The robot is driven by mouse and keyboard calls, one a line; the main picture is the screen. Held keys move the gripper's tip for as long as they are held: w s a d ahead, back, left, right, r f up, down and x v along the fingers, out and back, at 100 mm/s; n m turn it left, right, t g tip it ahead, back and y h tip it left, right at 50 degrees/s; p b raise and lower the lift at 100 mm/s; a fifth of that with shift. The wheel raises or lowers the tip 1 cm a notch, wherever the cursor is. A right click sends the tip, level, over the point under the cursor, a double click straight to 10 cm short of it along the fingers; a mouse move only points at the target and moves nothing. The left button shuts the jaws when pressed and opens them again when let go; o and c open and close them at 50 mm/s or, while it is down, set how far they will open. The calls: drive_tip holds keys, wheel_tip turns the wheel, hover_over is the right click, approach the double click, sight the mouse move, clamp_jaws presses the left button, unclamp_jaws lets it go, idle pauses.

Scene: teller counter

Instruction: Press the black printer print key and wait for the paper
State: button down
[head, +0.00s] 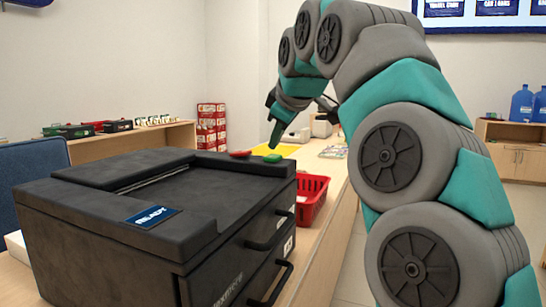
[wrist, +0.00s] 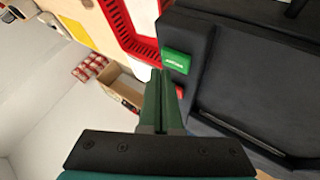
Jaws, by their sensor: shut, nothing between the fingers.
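The black printer (head: 110,235) stands on the counter at the left of the head view. Its small display (head: 152,216) reads READY. A green key (head: 272,158) and a red key (head: 239,154) sit on its far top edge. No paper shows in its top recess. My gripper (head: 272,146) is shut and empty, pointing down just above the green key, with a small gap apparent. In the wrist view the shut fingers (wrist: 157,75) end beside the labelled green key (wrist: 177,62). The red key is mostly hidden behind the fingers there.
A red basket (head: 312,196) stands on the wooden counter (head: 338,212) right beside the printer. A yellow mat (head: 283,149) and small machines lie farther back. Red boxes (head: 211,125) stand behind, and blue water bottles (head: 522,104) are at the far right.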

sight(276, 157)
drive_tip(key=shift+f, duration=0.2)
idle(0.4)
drive_tip(key=shift+f, duration=0.2)
drive_tip(key=shift+f+b, duration=0.3)
drive_tip(key=shift+f, duration=0.15)
idle(0.7)
drive_tip(key=shift+r, duration=0.15)
drive_tip(key=shift+r+p, duration=0.75)
drive_tip(key=shift+p, duration=0.2)
wheel_tip(276, 157, up, 3)
drive_tip(key=shift+p, duration=1)
drive_tip(key=shift+w+r, duration=0.1)
drive_tip(key=shift+r, duration=0.85)
